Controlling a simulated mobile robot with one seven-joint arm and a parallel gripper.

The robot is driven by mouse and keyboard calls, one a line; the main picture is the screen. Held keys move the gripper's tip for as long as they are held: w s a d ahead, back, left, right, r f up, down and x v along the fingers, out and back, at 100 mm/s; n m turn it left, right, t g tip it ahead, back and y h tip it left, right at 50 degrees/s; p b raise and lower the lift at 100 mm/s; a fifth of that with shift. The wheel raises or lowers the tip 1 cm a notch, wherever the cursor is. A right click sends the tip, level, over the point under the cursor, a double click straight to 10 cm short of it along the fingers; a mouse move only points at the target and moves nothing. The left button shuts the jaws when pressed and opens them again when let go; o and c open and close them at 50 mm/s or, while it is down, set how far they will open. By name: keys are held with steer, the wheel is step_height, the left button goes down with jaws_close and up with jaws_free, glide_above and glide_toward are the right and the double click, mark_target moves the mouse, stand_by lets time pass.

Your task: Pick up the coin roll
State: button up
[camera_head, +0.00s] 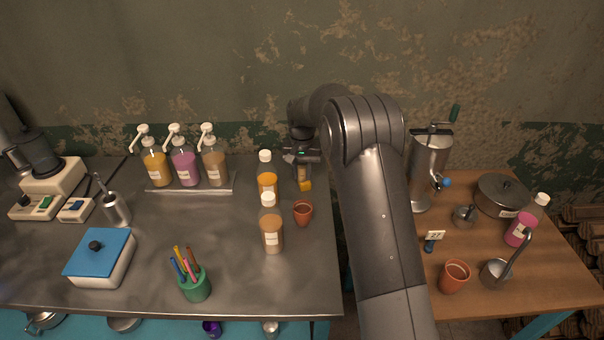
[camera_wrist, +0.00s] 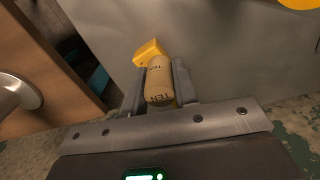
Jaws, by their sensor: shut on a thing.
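The coin roll (camera_wrist: 159,80) is a tan paper cylinder printed with "TEN" in the wrist view. My gripper (camera_wrist: 157,84) is shut on it, with one finger on each side. In the head view my gripper (camera_head: 302,165) is over the back right part of the metal counter, and the roll is small and partly hidden there. A yellow block (camera_wrist: 149,51) sits just beyond the roll's far end; it also shows below the gripper in the head view (camera_head: 306,185). I cannot tell whether roll and block touch.
An orange bottle (camera_head: 267,182), a tan bottle (camera_head: 271,235) and a clay cup (camera_head: 303,212) stand close left and in front of the gripper. A wooden table (camera_head: 475,235) with a grinder (camera_head: 430,170) is at right, across a gap. The counter's centre is clear.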

mark_target(303, 166)
jaws_close()
steer(key=shift+r, duration=0.15)
steer(key=shift+r, duration=0.25)
step_height(303, 166, up, 4)
steer(key=shift+f, duration=0.15)
steer(key=s+d+r, duration=0.4)
steer(key=d+r, duration=0.3)
steer(key=d, duration=0.4)
steer(key=w+a+f, duration=0.1)
steer(key=a+f, duration=0.1)
steer(key=a, duration=0.1)
steer(key=w+a+f, duration=0.1)
steer(key=a+f, duration=0.1)
steer(key=a, duration=0.2)
steer(key=w+a+f, duration=0.2)
steer(key=a+f, duration=0.1)
steer(key=shift+a+f, duration=0.1)
steer(key=shift+a, duration=0.3)
steer(key=shift+f, duration=2.05)
